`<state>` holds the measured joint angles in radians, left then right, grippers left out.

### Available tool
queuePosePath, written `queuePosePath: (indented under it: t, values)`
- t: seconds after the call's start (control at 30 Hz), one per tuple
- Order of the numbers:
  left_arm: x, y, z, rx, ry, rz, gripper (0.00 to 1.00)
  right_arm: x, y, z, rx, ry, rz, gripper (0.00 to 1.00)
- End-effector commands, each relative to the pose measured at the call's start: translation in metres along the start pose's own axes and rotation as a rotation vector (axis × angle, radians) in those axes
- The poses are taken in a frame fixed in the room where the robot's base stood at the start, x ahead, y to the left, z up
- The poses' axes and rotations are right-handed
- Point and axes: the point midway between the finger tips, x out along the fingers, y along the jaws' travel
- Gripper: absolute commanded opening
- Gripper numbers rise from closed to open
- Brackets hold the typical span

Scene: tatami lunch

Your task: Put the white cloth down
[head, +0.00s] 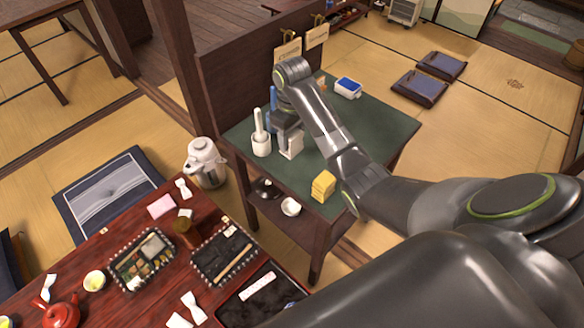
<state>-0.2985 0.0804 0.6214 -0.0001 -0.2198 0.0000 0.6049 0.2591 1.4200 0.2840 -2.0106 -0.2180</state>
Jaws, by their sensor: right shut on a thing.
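My right gripper (286,127) hangs over the left part of the green-topped side table (375,135), pointing down. It is shut on a small white thing, which I take to be the white cloth (292,148). The white thing shows just below the jaws, close to the table top. I cannot tell whether it touches the table. The jaws themselves are partly hidden by the wrist. My left gripper is not in view.
A white holder with an upright handle (261,140) stands left of the gripper. A yellow block (323,186) sits at the near edge and a blue-and-white box (348,88) at the back. A wooden partition (235,75) borders the table. Green surface right of my arm is clear.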

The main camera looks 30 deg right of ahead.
Motion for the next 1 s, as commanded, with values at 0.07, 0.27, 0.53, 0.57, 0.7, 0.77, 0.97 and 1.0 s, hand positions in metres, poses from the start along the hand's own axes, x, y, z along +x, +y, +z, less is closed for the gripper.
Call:
queuePosePath:
  t: [0.07,0.27,0.53,0.57,0.7,0.77,0.97,1.0]
  values:
    - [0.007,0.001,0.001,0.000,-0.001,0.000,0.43,0.007,0.000,0.000,0.000,0.000,0.000,0.32]
    - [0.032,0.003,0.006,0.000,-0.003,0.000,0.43,0.032,0.000,0.000,0.001,0.000,0.000,0.32]
    - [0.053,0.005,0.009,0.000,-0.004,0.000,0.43,0.054,0.000,0.000,0.001,0.001,-0.001,0.32]
    - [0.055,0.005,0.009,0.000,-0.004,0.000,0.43,0.057,0.000,0.000,0.001,0.001,-0.001,0.32]
    - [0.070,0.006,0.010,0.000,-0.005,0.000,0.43,0.080,0.000,0.001,0.000,-0.001,-0.001,0.32]
    - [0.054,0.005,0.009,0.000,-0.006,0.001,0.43,0.077,-0.001,0.001,0.001,-0.003,-0.004,0.32]
    - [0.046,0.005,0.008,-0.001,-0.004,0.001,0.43,0.093,-0.001,0.000,0.000,0.000,-0.001,0.32]
    - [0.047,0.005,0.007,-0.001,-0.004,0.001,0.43,0.095,0.000,0.000,0.000,0.000,-0.001,0.32]
